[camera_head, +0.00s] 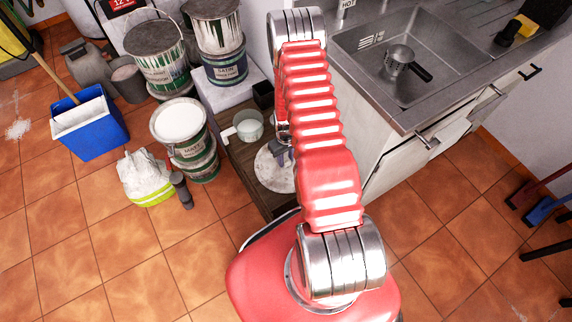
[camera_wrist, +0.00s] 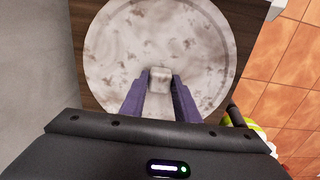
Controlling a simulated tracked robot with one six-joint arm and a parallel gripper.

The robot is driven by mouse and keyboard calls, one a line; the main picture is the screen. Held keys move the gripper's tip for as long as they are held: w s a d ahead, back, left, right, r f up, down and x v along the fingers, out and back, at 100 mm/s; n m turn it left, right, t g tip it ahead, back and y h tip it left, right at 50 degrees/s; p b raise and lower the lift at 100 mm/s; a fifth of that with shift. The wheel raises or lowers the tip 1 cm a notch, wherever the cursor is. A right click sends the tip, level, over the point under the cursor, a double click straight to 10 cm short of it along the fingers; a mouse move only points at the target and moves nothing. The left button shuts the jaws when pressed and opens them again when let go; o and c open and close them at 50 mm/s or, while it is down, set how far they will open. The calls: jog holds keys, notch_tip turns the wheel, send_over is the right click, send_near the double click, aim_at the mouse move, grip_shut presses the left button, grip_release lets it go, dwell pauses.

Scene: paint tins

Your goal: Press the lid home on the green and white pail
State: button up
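A round pale lid (camera_wrist: 115,50), speckled with grey, lies flat on the dark wooden bench (camera_wrist: 86,16); it also shows in the head view (camera_head: 268,176). My gripper (camera_wrist: 159,80) is over it, one dark purple finger on each side of the small pale block (camera_wrist: 160,76) at its middle. Whether the fingers touch the block is unclear. A second green and white pail (camera_head: 166,76), with a grey top, stands behind.
A small clear cup (camera_head: 248,126) stands on the bench. A white, yellow-banded object (camera_head: 146,178) and a dark cylinder (camera_head: 181,190) are on the floor before the pails. A blue bucket (camera_head: 92,124) stands left, the sink (camera_head: 420,60) right. The front floor is clear.

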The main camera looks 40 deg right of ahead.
aim_at(286, 159)
grip_shut()
jog(key=shift+r, duration=0.1)
notch_tip(286, 159, up, 10)
dwell(0.8)
dwell(0.4)
